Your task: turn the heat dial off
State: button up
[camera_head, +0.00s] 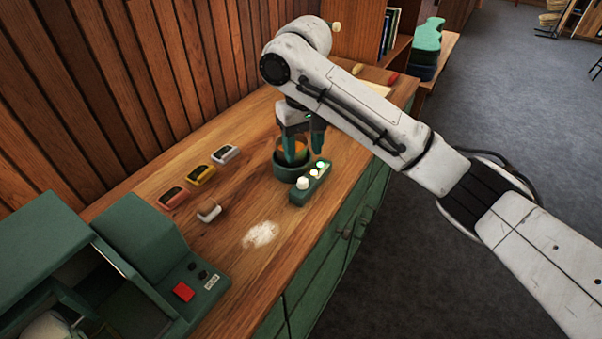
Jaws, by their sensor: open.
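A small green control block (297,196) lies on the wooden bench top. It carries a white round knob (303,183) at its near end, which looks like the heat dial, and small pale, lit-looking spots towards its far end. The knob's pointer and markings are too small to read. A dark green pot (284,173) with orange contents stands just behind the block. My gripper (304,158) points down with its teal fingers apart and empty. One finger overlaps the pot in the picture and the other is over the block's far end. I cannot tell whether either finger touches anything.
Several small coloured blocks (202,174) lie left of the pot, with a small wood-and-white piece (208,210) nearby. White powder (261,234) is spread on the bench. A green machine with a red button (183,291) stands at the near left. The slatted wall (150,80) bounds the back.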

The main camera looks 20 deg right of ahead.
aim_at(303, 179)
notch_tip(303, 179, down, 7)
jog(key=shift+r+b, duration=0.2)
jog(key=shift+b, duration=0.8)
jog(key=shift+f, duration=1.05)
grip_shut()
